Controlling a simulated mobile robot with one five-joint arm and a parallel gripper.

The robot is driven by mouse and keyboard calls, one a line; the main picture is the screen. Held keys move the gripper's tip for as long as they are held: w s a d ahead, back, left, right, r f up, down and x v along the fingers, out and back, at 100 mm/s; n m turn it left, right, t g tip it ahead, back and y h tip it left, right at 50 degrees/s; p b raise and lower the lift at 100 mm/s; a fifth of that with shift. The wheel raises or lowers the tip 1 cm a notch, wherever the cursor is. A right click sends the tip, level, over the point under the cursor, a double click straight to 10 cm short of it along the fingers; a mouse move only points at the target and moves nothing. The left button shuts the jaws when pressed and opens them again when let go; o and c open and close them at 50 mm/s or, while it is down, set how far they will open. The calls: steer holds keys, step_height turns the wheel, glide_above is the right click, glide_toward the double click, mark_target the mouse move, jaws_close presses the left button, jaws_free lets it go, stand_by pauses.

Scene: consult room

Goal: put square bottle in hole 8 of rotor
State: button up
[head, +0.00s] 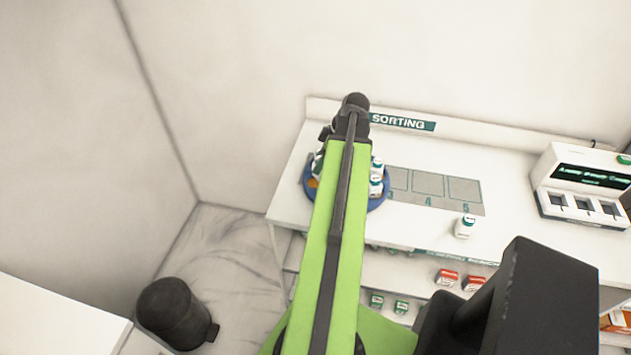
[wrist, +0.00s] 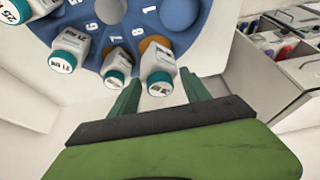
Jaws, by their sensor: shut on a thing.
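In the wrist view my gripper (wrist: 160,90) has its two green fingers on either side of a white square bottle (wrist: 158,62) with a teal cap. It is shut on this bottle. The bottle is at the near edge of the blue rotor (wrist: 200,35), by an orange patch; I cannot tell whether its base is in a hole. The hole numbers are small and partly covered. In the head view the rotor (head: 378,203) is on the bench, mostly hidden behind my arm, and the gripper's fingertips are hidden.
Other teal-capped bottles (wrist: 117,66) (wrist: 68,48) stand close to the left in the rotor. A lone white bottle (head: 464,227) stands on the bench (head: 510,250) near a grey numbered mat (head: 428,187). A white device (head: 585,185) is at the right. A black bin (head: 175,312) stands on the floor.

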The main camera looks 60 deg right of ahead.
steer(key=shift+w+a+f, duration=0.1)
steer(key=shift+w+f, duration=0.3)
steer(key=shift+w, duration=0.2)
step_height(320, 180, down, 4)
steer(key=b, duration=0.4)
steer(key=shift+f, duration=0.2)
steer(key=shift+r, duration=0.25)
steer(key=shift+f, duration=0.25)
steer(key=o, duration=1)
steer(key=shift+r, duration=0.1)
steer(key=shift+o, duration=0.2)
steer(key=shift+r, duration=0.1)
